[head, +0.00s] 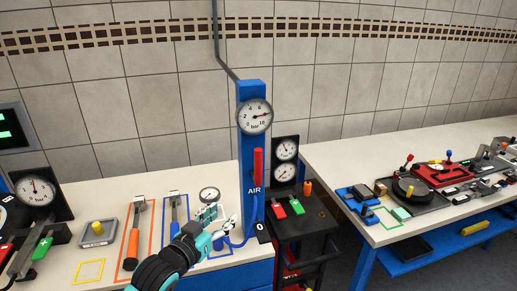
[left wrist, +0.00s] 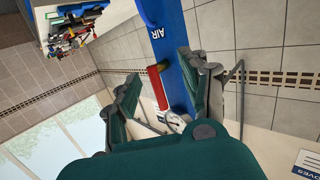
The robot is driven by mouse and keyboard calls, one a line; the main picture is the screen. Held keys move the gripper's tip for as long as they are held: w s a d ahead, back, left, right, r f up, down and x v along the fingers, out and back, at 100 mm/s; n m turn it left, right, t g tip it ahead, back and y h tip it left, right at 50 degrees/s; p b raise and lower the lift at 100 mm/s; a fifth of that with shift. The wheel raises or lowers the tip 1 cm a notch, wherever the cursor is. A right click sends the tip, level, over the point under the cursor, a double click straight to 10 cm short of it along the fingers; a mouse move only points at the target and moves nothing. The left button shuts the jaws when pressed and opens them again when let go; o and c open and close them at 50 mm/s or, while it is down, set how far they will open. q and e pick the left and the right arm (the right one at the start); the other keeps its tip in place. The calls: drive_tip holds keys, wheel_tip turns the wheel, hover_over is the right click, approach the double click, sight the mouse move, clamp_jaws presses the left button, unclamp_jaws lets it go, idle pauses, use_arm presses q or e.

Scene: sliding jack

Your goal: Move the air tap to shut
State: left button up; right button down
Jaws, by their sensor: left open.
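The air tap's red lever (head: 258,172) stands upright on the front of a blue column (head: 245,150) marked AIR. A "0" shows low on the column, below the lever. The lever also shows in the left wrist view (left wrist: 157,87), between my fingers in the picture. My left gripper (head: 222,228) is open and empty, below and left of the lever in the head view. I see no contact between them. My right gripper is not in view.
A round gauge (head: 255,117) sits atop the column. Behind the gripper stands a small gauge (head: 209,195). Orange (head: 134,232) and blue-handled tools lie on the left bench. A black cart (head: 300,228) with red and green levers stands right of the column.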

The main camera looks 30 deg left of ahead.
sight(256, 162)
use_arm(q)
wheel_tip(256, 162, up, 9)
drive_tip(key=s+d+t, duration=0.2)
drive_tip(key=shift+m+h, duration=0.3)
drive_tip(key=shift+h, duration=0.1)
drive_tip(key=w, duration=0.5)
drive_tip(key=w+p, duration=0.1)
drive_tip(key=w, duration=0.5)
drive_tip(key=w+a+p, duration=0.1)
drive_tip(key=w, duration=0.4)
drive_tip(key=shift+w+r, duration=0.15)
drive_tip(key=shift+w, duration=0.6)
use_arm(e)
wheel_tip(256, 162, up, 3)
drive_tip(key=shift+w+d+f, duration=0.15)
use_arm(q)
clamp_jaws()
drive_tip(key=shift+w+f, duration=0.2)
drive_tip(key=shift+f, duration=0.15)
